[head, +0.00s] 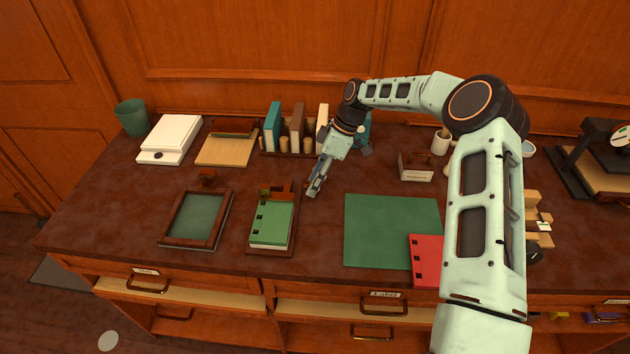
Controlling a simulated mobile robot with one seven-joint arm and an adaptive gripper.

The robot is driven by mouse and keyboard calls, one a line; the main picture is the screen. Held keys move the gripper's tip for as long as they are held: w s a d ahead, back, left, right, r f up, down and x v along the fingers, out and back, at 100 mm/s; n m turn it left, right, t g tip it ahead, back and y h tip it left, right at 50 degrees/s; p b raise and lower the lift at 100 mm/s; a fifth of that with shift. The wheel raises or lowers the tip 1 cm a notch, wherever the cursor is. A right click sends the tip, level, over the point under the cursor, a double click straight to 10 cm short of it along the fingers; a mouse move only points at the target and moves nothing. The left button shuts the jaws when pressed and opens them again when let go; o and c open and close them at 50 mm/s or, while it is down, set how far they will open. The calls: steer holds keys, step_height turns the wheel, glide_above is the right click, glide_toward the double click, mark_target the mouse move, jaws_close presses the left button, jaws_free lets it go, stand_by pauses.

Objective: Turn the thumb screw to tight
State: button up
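I cannot make out for certain which part is the thumb screw. A small brown knob-like piece (207,181) stands at the back edge of a dark wooden frame (168,237) with a green panel. My gripper (314,188) points down and to the left, just right of the board's back corner. It looks apart from both small pieces. Its fingers are too small to tell whether they are open, and nothing clearly shows between them.
Books (272,127) in a rack stand behind my gripper. A wooden board (226,150) and a white box (170,138) are at the back left. A green mat (385,225) and a red pad (427,255) lie front right. My arm hides part of the desk's right side.

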steer(key=shift+r, duration=0.1)
steer(key=v, duration=1.2)
steer(key=shift+c, duration=0.4)
